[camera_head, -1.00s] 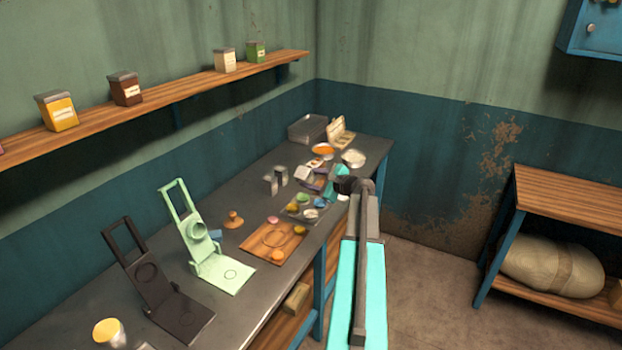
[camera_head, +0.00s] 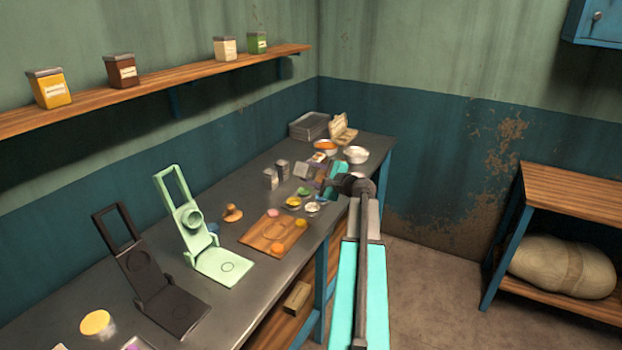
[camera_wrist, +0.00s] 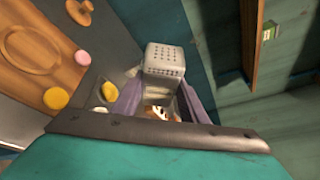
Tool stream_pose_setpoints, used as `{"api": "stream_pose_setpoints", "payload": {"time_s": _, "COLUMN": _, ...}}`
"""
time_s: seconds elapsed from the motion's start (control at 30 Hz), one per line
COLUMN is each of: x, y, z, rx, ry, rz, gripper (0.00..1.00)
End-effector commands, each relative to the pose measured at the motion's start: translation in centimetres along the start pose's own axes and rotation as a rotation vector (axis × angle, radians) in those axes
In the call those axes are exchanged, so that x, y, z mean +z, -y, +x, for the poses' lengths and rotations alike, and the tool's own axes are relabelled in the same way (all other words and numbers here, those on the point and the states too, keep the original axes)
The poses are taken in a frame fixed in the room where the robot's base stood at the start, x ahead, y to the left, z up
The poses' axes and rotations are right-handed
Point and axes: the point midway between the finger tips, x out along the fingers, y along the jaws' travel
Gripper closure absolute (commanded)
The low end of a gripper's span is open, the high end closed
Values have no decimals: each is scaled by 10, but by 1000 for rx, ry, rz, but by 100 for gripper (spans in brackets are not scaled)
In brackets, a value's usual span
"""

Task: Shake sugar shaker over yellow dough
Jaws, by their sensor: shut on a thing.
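My gripper (camera_wrist: 155,105) is shut on a grey sugar shaker (camera_wrist: 164,62) with a perforated top, held between its purple fingers. In the head view, my gripper (camera_head: 318,180) is over the bench's far half and the shaker (camera_head: 301,170) looks tilted. A yellow dough piece (camera_head: 293,202) is in a small dish near and below the gripper. A yellow piece in a dish also shows in the wrist view (camera_wrist: 109,91), left of the shaker. Another yellow piece (camera_wrist: 56,98) lies beside a pink one (camera_wrist: 82,57) on the wooden board. Sugar falling cannot be made out.
Two more shakers (camera_head: 270,179) stand behind the dishes. The wooden board (camera_head: 258,237), a green press (camera_head: 222,266) and a black press (camera_head: 170,316) line the bench. A white bowl (camera_head: 356,155) and grey trays (camera_head: 309,126) are at the far end.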

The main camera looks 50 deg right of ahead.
Motion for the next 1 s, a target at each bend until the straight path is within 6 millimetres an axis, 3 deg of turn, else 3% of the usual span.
{"api": "stream_pose_setpoints", "payload": {"time_s": 1.0, "x": -6, "y": -20, "z": 2, "rx": -96, "ry": 13, "rz": -230, "gripper": 87}}
